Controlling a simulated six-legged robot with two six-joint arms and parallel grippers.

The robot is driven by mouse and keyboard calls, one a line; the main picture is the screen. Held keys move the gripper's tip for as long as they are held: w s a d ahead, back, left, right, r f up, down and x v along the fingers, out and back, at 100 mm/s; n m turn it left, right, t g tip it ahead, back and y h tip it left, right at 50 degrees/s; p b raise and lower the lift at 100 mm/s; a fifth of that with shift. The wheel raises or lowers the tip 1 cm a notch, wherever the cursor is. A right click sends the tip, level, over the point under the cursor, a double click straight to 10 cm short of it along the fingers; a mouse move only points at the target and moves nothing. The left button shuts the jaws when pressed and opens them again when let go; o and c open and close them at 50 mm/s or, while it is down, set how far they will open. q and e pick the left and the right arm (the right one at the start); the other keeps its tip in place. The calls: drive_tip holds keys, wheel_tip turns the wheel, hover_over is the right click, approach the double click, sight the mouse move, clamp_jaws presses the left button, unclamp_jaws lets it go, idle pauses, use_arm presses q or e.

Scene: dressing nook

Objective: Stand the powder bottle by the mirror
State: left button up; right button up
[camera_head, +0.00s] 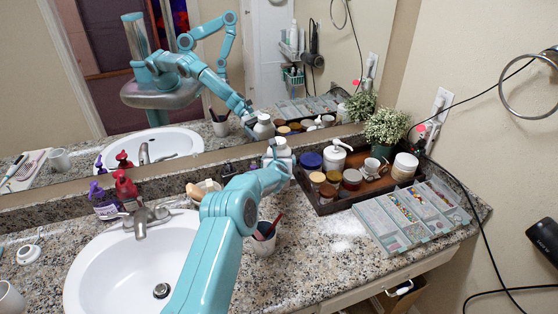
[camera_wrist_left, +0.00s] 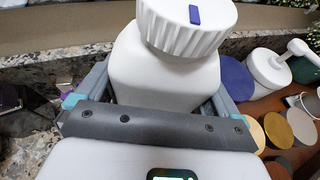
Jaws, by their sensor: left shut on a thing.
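The powder bottle (camera_head: 280,146) is white, with a ribbed white cap. In the left wrist view the bottle (camera_wrist_left: 165,70) fills the middle and has a small blue mark on its cap. My left gripper (camera_head: 277,165) is shut around its body, a finger on each side. The bottle looks about upright, close to the mirror (camera_head: 290,60), left of the dark tray. Its base is hidden by my gripper, so I cannot tell whether it touches the counter. The mirror runs along the back wall and reflects the bottle and my arm. My right gripper is not directly in view.
A dark tray (camera_head: 299,178) of jars and a pump bottle (camera_head: 335,155) stands right of the bottle. A compartment box (camera_head: 378,226) lies in front of it. A cup (camera_head: 263,240) and the sink (camera_head: 135,268) are nearer. Bare granite (camera_head: 300,262) lies at the front.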

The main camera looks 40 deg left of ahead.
use_arm(q)
drive_tip(key=shift+f, duration=0.1)
drive_tip(key=o, duration=0.9)
drive_tip(key=shift+s, duration=0.1)
drive_tip(key=b+v, duration=0.5)
drive_tip(key=v, duration=1.1)
drive_tip(key=shift+s+d, duration=0.1)
